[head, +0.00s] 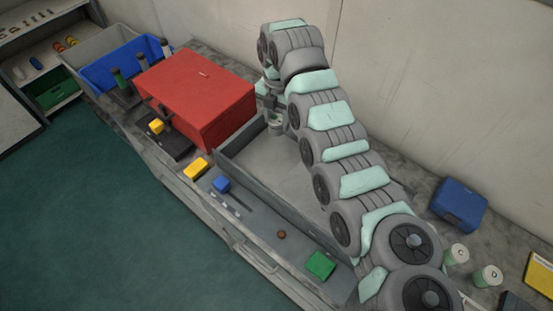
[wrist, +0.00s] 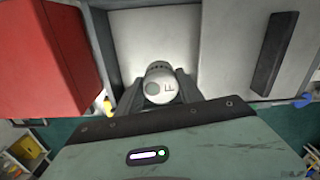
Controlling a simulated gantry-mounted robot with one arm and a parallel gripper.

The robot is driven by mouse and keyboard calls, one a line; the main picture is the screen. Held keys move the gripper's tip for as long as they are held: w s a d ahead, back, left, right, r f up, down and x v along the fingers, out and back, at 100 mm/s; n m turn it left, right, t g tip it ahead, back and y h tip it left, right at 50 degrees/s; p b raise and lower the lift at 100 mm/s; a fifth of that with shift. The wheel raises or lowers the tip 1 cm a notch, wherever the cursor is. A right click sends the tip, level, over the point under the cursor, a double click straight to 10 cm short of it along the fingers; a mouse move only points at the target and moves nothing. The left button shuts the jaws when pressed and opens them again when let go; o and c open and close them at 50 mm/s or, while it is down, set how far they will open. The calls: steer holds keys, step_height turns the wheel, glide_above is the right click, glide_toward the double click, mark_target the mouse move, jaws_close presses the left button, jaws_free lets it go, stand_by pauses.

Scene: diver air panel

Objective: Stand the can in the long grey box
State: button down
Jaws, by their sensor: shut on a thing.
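My gripper (head: 270,104) is shut on a can, at the far end of the long grey box (head: 270,193), next to the red case. In the head view only a small part of the can (head: 275,126) shows under the gripper. I cannot tell whether its base touches the box floor. My arm hides the box's right side.
A red case (head: 195,90) stands close to the left of my gripper. Two pale cans (head: 456,254) and a blue box (head: 459,204) are at the right.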

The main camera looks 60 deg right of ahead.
step_height(320, 180, down, 14)
steer(key=shift+w+a+r+p, duration=0.1)
steer(key=shift+p, duration=0.45)
steer(key=shift+f+b, duration=0.3)
steer(key=shift+f, duration=1.9)
steer(key=shift+f, duration=0.1)
steer(key=c, duration=0.7)
jaws_free()
steer(key=shift+c, duration=0.2)
steer(key=shift+r, duration=0.6)
step_height(320, 180, up, 11)
